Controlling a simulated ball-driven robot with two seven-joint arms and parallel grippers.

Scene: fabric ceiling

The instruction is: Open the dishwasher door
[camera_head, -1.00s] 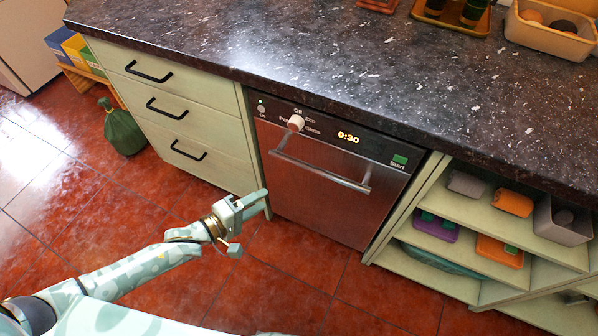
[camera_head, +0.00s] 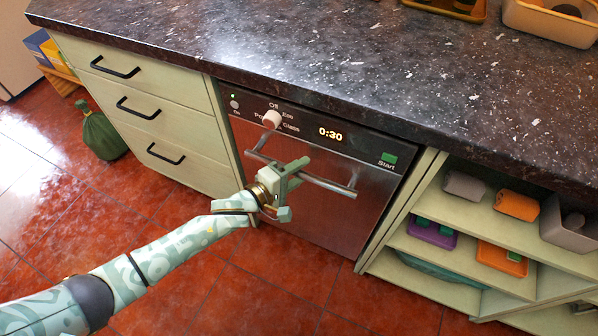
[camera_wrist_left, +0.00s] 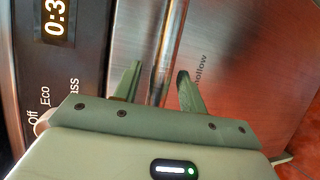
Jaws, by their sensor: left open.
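The dishwasher (camera_head: 318,225) has a steel front and a dark control strip with a white knob, a 0:30 display and a green Start button. Its door is shut. The bar handle (camera_head: 328,184) runs across the upper door. My left gripper (camera_head: 297,174) is in front of the handle's left-middle part and hides some of it. In the left wrist view, the open fingers of my left gripper (camera_wrist_left: 158,85) are on either side of the handle bar (camera_wrist_left: 167,50). I cannot tell whether they touch it. My right gripper is not in view.
A dark speckled countertop (camera_head: 300,60) overhangs the dishwasher. A drawer cabinet (camera_head: 150,110) stands left of it, and open shelves (camera_head: 440,265) with several boxes and rolls stand right. The red tiled floor (camera_head: 260,285) in front is clear apart from my arm.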

